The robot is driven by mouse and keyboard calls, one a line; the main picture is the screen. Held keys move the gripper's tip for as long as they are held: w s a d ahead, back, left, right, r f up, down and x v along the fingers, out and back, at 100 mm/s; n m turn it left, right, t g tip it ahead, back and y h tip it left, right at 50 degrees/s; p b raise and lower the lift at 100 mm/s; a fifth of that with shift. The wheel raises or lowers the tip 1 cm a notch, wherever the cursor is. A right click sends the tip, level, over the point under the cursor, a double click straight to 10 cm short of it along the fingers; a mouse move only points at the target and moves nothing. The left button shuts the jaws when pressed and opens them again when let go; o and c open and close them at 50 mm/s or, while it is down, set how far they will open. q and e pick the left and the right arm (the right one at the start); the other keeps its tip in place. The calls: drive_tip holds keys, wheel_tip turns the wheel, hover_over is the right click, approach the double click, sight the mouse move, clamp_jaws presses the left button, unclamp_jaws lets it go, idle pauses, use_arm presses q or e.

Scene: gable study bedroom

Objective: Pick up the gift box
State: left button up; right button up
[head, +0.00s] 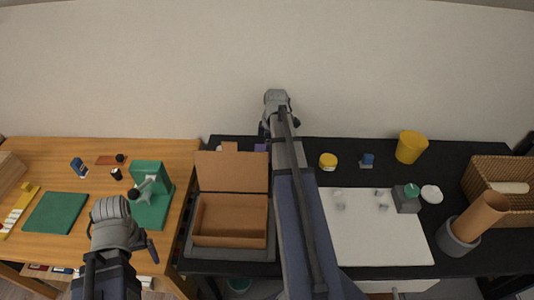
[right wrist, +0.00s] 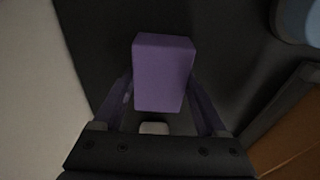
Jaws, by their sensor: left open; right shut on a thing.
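The gift box looks to be the plain purple box (right wrist: 163,72). In the right wrist view it sits between the two fingers of my right gripper (right wrist: 160,103), which is shut on it. In the head view only a small purple patch of the box (head: 261,148) shows beside my right arm, near the back of the black desk; the arm hides the rest. I cannot tell whether the box touches the desk. My left gripper (head: 120,232) is open and empty, in front of the wooden desk near a green stand.
An open cardboard box (head: 230,222) with a raised lid stands left of my right arm. A white board (head: 375,225), yellow cup (head: 411,147), wicker basket (head: 505,215) and cardboard tube (head: 480,217) are to the right. A green stand (head: 151,205) is on the wooden desk (head: 60,255).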

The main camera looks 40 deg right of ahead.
wheel_tip(320, 180, up, 10)
drive_tip(key=p, duration=1)
drive_tip(key=shift+r, duration=0.1)
use_arm(q)
wheel_tip(320, 180, up, 10)
